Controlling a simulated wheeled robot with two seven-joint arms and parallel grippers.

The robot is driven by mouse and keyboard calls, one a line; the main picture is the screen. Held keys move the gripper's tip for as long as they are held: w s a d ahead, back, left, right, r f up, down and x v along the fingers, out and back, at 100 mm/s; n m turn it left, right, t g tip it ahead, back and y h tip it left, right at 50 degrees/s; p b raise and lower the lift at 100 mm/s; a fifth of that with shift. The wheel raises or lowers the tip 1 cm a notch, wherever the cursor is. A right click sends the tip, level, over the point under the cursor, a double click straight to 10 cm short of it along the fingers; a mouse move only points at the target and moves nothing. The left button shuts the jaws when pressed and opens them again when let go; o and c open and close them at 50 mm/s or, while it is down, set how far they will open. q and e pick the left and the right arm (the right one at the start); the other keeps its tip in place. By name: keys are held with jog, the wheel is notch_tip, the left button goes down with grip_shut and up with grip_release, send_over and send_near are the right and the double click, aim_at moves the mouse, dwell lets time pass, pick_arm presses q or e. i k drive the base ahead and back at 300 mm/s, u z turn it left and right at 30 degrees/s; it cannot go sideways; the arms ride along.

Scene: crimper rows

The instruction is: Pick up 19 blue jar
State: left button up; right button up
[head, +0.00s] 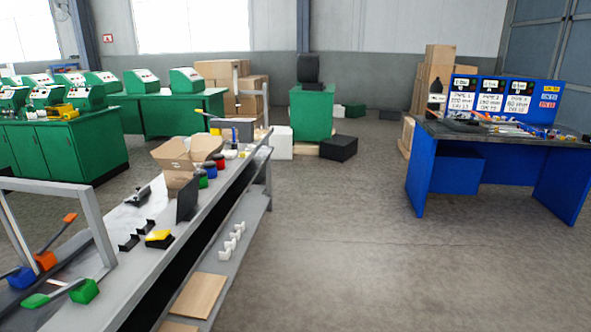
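A small dark blue jar (203,180) stands on the long grey bench, near its right edge, beside the open cardboard box. No number can be read on the blue jar at this size. Neither of my grippers is in view.
The grey bench (140,288) runs along the left, with a metal frame and coloured lever tools (84,291) at its near end. An open cardboard box (172,156) and a dark upright panel (187,199) are near the jars. Open floor (340,250) lies right, before a blue workbench (420,175).

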aim_at(211, 167)
jog(key=i, duration=3.45)
jog(key=u, duration=1.85)
